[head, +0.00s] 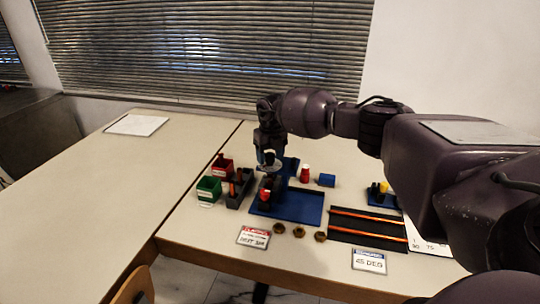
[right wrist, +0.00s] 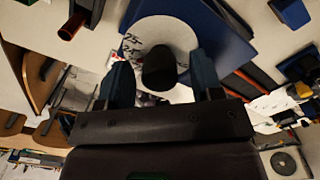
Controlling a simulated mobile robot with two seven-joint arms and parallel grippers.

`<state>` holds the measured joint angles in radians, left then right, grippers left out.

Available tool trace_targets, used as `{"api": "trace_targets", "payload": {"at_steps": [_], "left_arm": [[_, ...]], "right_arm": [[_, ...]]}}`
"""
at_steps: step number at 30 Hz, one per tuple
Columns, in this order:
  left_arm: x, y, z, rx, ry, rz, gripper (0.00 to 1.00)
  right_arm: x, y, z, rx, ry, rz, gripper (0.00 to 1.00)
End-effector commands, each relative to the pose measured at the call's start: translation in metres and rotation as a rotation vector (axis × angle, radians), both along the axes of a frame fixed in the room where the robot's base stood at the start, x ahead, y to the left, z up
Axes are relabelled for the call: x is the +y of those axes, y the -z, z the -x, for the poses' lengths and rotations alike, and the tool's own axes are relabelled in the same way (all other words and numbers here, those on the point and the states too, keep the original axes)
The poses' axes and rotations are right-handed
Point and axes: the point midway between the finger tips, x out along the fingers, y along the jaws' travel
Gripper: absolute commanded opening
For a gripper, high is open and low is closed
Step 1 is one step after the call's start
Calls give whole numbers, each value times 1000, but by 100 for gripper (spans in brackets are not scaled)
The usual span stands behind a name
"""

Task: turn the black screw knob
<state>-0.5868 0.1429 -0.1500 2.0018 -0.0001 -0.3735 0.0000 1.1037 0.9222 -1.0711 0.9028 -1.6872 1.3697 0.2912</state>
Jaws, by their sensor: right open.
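The black screw knob (right wrist: 158,69) stands out from a pale round dial (right wrist: 160,40) with handwritten marks, seen in the right wrist view. The dial also shows as a small grey disc in the head view (head: 270,168), on a dark and blue stand. My right gripper (head: 269,152) is above the dial in the head view. In the right wrist view its two fingers are open, one on each side of the knob, with a visible gap on both sides. In the head view the knob is hard to tell from the dark gripper. My left gripper is not in view.
A blue tray (head: 300,207) lies by the stand. A red bin (head: 221,167), a green bin (head: 208,188) and a dark rack (head: 239,190) stand left. A red bottle (head: 304,174) and blue block (head: 326,180) are right. Brass nuts (head: 299,231) lie in front.

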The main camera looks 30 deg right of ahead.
Motion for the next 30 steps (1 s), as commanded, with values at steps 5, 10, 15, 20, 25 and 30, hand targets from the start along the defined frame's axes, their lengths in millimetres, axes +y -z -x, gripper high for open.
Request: {"api": "trace_targets", "payload": {"at_steps": [5,10,15,20,25,30], "left_arm": [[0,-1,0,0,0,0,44],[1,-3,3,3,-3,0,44],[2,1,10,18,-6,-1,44],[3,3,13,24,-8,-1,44],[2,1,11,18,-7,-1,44],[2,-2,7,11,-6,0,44]], "right_arm": [[0,-8,0,-1,0,0,60],[-1,-33,0,-3,-1,0,60],[-2,-65,0,-4,0,1,60],[-2,-89,0,-2,0,0,60],[-2,-104,0,-2,-1,0,60],[-2,-108,0,0,0,0,60]]}}
